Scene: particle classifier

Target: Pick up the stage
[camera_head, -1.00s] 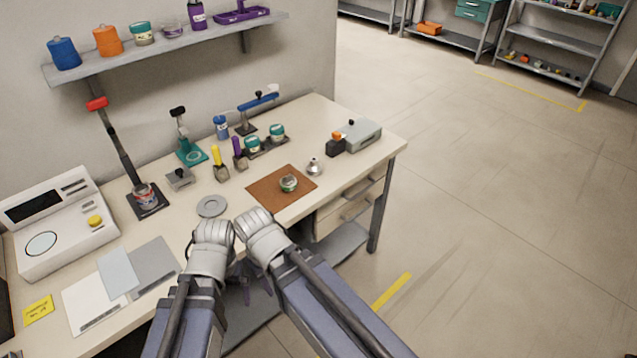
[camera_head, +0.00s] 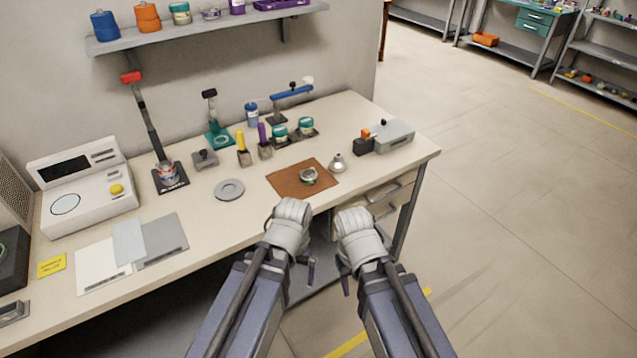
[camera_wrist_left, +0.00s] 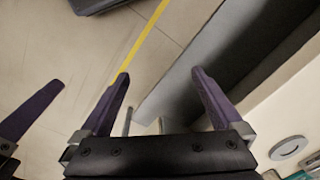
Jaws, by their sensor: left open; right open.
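Nothing in view is labelled as the stage, and I cannot tell for sure which object it is. A flat grey round disc (camera_head: 229,189) lies on the table left of the brown mat (camera_head: 285,186). A small round metal-and-green piece (camera_head: 308,176) sits on that mat. My left gripper (camera_head: 311,268) is in front of the table's front edge, apart from both objects. It is open and empty in the left wrist view (camera_wrist_left: 160,74), pointing down over the floor. My right gripper (camera_head: 345,280) is close on its right, also empty and off the table; its jaws are largely hidden.
A white device with a screen (camera_head: 85,187) and flat sheets (camera_head: 160,243) take up the table's left. Several upright tools and small jars stand behind the mat. A grey box (camera_head: 393,134) is at the right end. A wall shelf (camera_head: 210,28) hangs above.

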